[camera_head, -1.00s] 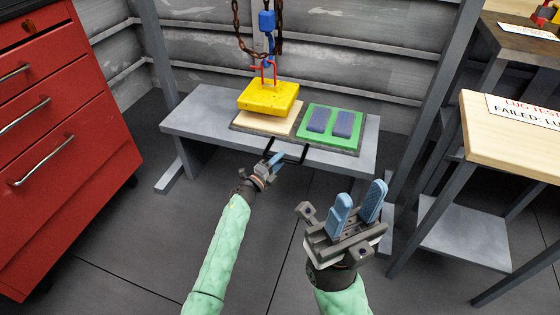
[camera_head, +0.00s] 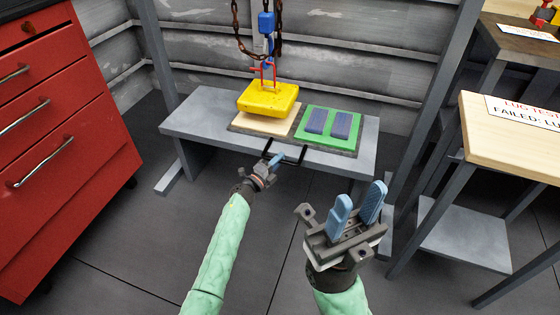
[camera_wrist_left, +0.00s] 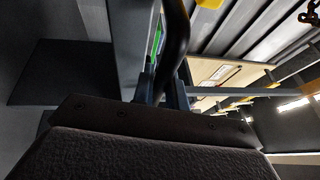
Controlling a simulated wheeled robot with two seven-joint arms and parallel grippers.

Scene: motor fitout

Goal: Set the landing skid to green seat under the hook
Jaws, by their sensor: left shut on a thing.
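The landing skid (camera_head: 285,138) is a dark flat board on the grey bench, with a tan seat (camera_head: 255,124) at left and a green seat (camera_head: 353,132) at right carrying two dark blue pads. A yellow block (camera_head: 268,100) is over the tan seat; I cannot tell whether it touches. The red hook (camera_head: 263,70) hangs at the block's top, below a blue hoist body. My left gripper (camera_head: 277,159) is shut on the skid's black front handle (camera_head: 297,157); the handle crosses the fingers in the left wrist view (camera_wrist_left: 175,55). My right gripper (camera_head: 358,205) is open and empty, right of the handle.
The grey bench (camera_head: 205,115) has bare room left of the skid. Rusty chains (camera_head: 237,30) hang beside the hoist. A red drawer cabinet (camera_head: 60,150) stands at left, and a wooden-topped table (camera_head: 500,150) with a sign at right. Upright frame posts flank the bench.

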